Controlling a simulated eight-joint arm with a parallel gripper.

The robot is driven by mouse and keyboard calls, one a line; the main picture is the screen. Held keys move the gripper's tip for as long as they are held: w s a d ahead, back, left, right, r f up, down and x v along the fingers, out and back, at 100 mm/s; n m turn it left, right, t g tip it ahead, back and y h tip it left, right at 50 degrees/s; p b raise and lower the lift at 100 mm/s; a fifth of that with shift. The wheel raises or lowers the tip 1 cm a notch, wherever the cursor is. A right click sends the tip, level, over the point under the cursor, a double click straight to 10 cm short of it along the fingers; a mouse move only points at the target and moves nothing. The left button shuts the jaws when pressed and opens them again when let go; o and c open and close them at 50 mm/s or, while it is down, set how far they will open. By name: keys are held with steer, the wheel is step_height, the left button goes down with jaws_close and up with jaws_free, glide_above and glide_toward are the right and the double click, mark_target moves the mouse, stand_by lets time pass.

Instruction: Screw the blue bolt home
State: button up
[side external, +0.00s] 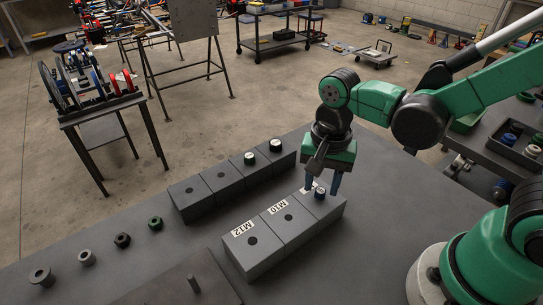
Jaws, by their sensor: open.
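My gripper (322,186) points down over the right-hand block (329,211) of the front row, with its fingers apart. A small bolt (319,193) with a dark side and a pale top sits on that block, between or just in front of the fingertips. I cannot tell whether the fingers touch it. Its blue colour is not clear at this size, and its shank is hidden. The front row also has a block marked M10 (287,228) and one marked M12 (251,254), both with open holes. The label of the right-hand block is mostly hidden by a finger.
Several loose parts (122,240) lie in a line on the left of the grey table (130,265).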

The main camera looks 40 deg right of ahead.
steer(key=shift+r, duration=0.35)
steer(key=n, duration=0.4)
steer(key=shift+n, duration=0.4)
steer(key=n, duration=0.3)
steer(key=shift+n, duration=0.4)
steer(key=n, duration=0.4)
steer(key=shift+n, duration=0.3)
steer(key=n, duration=0.5)
steer(key=shift+n, duration=0.3)
steer(key=n, duration=0.3)
steer(key=shift+n, duration=0.4)
steer(key=n, duration=0.4)
steer(key=shift+n, duration=0.4)
steer(key=n, duration=0.3)
steer(key=shift+n, duration=0.4)
steer(key=n, duration=0.4)
steer(key=shift+n, duration=0.4)
steer(key=shift+f, duration=0.95)
